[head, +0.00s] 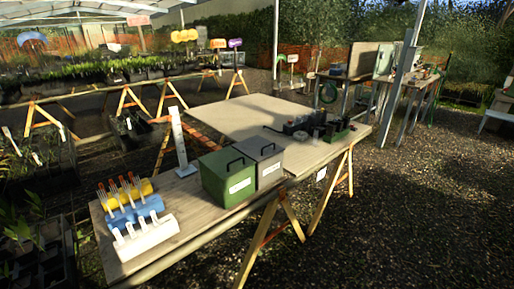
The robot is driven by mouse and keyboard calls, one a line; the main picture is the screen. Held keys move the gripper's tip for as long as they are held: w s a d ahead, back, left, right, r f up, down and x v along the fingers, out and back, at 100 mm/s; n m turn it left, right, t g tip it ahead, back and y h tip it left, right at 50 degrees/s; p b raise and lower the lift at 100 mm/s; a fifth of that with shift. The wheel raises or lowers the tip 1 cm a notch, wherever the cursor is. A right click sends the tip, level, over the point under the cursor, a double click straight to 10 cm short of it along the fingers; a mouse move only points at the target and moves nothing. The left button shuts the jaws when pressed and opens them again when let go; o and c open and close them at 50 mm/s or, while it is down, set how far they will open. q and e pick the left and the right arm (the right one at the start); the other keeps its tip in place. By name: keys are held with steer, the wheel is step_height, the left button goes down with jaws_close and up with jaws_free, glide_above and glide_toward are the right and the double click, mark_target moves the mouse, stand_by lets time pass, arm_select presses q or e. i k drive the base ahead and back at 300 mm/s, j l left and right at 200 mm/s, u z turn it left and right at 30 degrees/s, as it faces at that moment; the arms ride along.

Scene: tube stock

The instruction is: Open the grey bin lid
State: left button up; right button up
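The grey bin (269,171) stands on the wooden bench, right of a green bin (229,184) and close beside it. The grey bin lid (257,147) lies flat and closed on top, with a black handle (267,147) on it. The bin has a white label on its front. The green bin also has a closed lid with a black handle and a white label. The inside of both bins is hidden. Neither of my grippers is in view.
Left of the bins, yellow, blue and white racks (143,237) hold several tubes. A pale upright post (180,143) stands behind the green bin. Dark pots and a green tray (338,136) sit at the right. Much of the bench's back board (235,117) is clear.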

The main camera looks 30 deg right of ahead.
mark_target(259, 149)
steer(key=i+l+z, duration=0.1)
steer(key=l, duration=0.3)
steer(key=i+l+z, duration=0.1)
steer(key=l, duration=0.3)
steer(key=i+l+z, duration=0.1)
steer(key=l, duration=0.3)
steer(key=i, duration=0.1)
